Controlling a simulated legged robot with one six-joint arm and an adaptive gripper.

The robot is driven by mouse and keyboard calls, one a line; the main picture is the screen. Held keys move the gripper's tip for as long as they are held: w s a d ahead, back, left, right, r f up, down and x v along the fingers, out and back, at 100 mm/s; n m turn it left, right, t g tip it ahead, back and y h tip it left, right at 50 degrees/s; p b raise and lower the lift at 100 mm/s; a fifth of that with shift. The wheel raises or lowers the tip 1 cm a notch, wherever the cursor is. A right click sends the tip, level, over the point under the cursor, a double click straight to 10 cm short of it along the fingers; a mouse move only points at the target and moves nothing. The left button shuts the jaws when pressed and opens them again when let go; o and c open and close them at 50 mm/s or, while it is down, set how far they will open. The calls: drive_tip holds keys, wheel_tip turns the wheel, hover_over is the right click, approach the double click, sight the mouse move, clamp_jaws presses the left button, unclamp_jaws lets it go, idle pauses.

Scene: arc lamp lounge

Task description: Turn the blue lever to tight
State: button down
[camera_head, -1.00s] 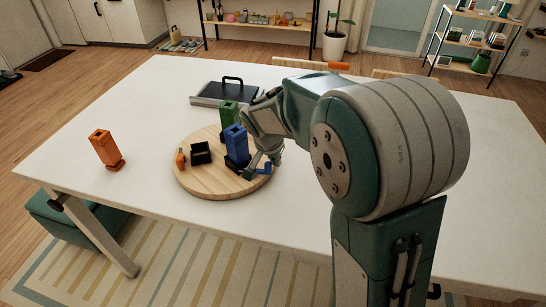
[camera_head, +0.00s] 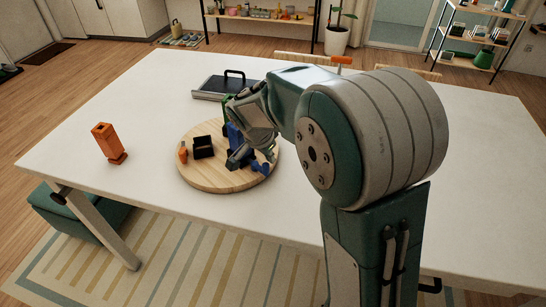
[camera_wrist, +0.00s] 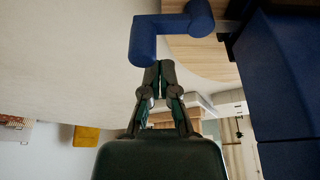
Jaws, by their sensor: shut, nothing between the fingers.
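The blue lever (camera_wrist: 172,28) is a bent, thick bar at the top of the wrist view. In the head view it shows as a small blue piece (camera_head: 264,168) near the right front of the round wooden board (camera_head: 213,185). The blue tower (camera_wrist: 287,85) stands at the right of the wrist view; in the head view (camera_head: 233,139) my gripper partly hides it. My gripper (camera_wrist: 160,66) is shut and empty, its tips close to the lever's bent end; I cannot tell if they touch. In the head view my gripper (camera_head: 238,160) is low over the board. No tight mark is readable.
The board also holds a black open box (camera_head: 203,147), a small orange piece (camera_head: 182,153) and a mostly hidden green tower (camera_head: 226,104). An orange tower (camera_head: 108,144) stands apart at left. A grey case with a black handle (camera_head: 222,87) lies behind. The table's left front is clear.

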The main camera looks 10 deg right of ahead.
drive_tip(key=shift+a, duration=0.15)
drive_tip(key=d, duration=0.3)
drive_tip(key=shift+w+d+r, duration=0.3)
drive_tip(key=shift+d+r, duration=0.05)
drive_tip(key=shift+d, duration=0.05)
drive_tip(key=w+v, duration=0.1)
drive_tip(key=v, duration=0.8)
drive_tip(key=shift+a, duration=0.3)
